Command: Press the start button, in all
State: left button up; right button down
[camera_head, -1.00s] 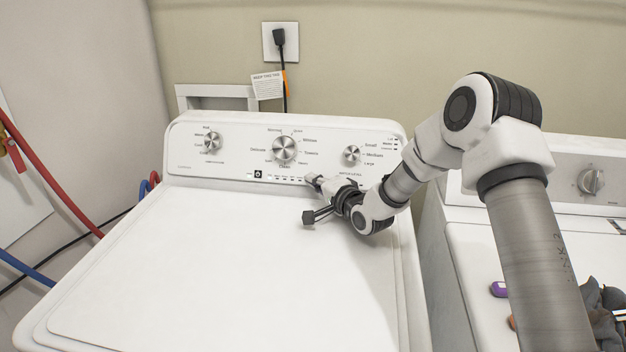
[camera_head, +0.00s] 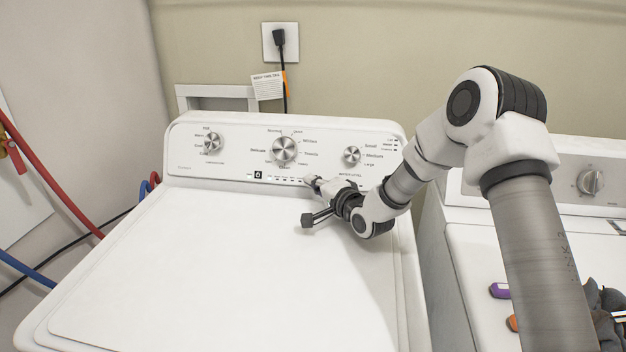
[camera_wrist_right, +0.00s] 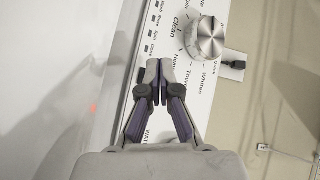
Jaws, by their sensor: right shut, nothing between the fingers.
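The white washer's control panel (camera_head: 228,163) carries a row of small buttons and marks along its lower edge. A small black square button (camera_head: 258,175) with a white symbol sits in that row, below and left of the large middle knob (camera_head: 283,149); it appears to be the start button. My right gripper (camera_head: 311,181) is shut and empty, close to the panel's lower edge, right of the black button and apart from it. In the right wrist view, the gripper's tips (camera_wrist_right: 160,68) meet in front of the panel, near the knob (camera_wrist_right: 206,39). Whether they touch the panel is unclear. My left gripper is out of view.
The washer's closed lid (camera_head: 190,270) is bare and clear. Smaller knobs stand at the left (camera_head: 212,144) and right (camera_head: 352,155) of the panel. A second white machine (camera_head: 470,250) stands at the right, with a purple item (camera_head: 499,290) on it.

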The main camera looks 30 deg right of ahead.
jog(key=s+a+r, duration=0.1)
jog(key=s+a+r+p, duration=0.1)
jog(key=s, duration=0.1)
jog(key=shift+a, duration=0.2)
jog(key=shift+s+a+r, duration=0.15)
jog(key=shift+s, duration=0.1)
dwell(0.6)
